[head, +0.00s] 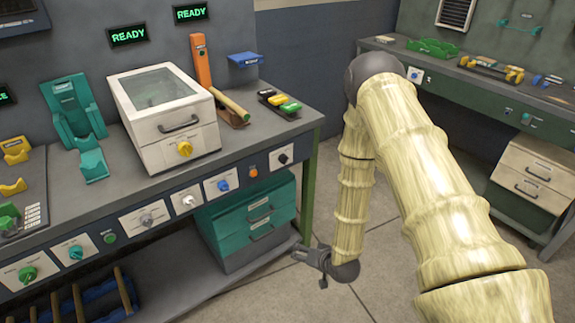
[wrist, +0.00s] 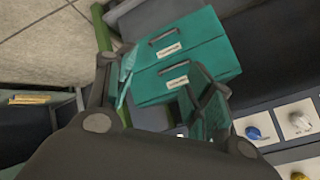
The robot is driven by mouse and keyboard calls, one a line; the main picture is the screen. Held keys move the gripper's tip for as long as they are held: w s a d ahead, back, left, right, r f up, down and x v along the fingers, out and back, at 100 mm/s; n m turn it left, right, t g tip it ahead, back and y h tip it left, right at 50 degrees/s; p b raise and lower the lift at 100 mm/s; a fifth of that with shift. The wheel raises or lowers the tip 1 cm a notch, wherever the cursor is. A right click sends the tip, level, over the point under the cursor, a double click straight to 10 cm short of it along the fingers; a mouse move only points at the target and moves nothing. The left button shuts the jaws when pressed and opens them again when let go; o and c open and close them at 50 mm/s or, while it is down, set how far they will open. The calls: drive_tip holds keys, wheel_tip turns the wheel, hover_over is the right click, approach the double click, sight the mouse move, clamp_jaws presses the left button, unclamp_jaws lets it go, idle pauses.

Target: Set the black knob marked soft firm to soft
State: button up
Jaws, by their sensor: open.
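A black knob (head: 283,159) sits on a pale plate at the right end of the workbench's front panel. Its markings are too small to read, and I cannot tell its setting. It is the only black knob I make out on this panel. My gripper (head: 310,269) hangs in front of the bench, below and to the right of the black knob, apart from it. In the wrist view my gripper (wrist: 163,88) is open and empty, with green drawers beyond its fingers. The black knob does not show in the wrist view.
The panel also carries an orange button (head: 253,171), a blue knob (head: 223,185), a white knob (head: 188,200) and a grey knob (head: 147,219). A green drawer unit (head: 258,213) stands under the bench. Floor between the benches is clear.

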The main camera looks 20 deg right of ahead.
drive_tip(key=w+d+r+m+t+y+b, duration=0.1)
drive_tip(key=w+r+t, duration=0.1)
drive_tip(key=w+r, duration=0.35)
drive_tip(key=w+d+r+m+t, duration=0.1)
drive_tip(key=w+d+r+t, duration=0.1)
drive_tip(key=w, duration=0.6)
drive_tip(key=t+y, duration=0.2)
drive_tip(key=t, duration=0.2)
approach(287, 160)
drive_tip(key=shift+m, duration=0.3)
drive_tip(key=x, duration=1)
drive_tip(key=shift+f, duration=0.4)
drive_tip(key=c, duration=1)
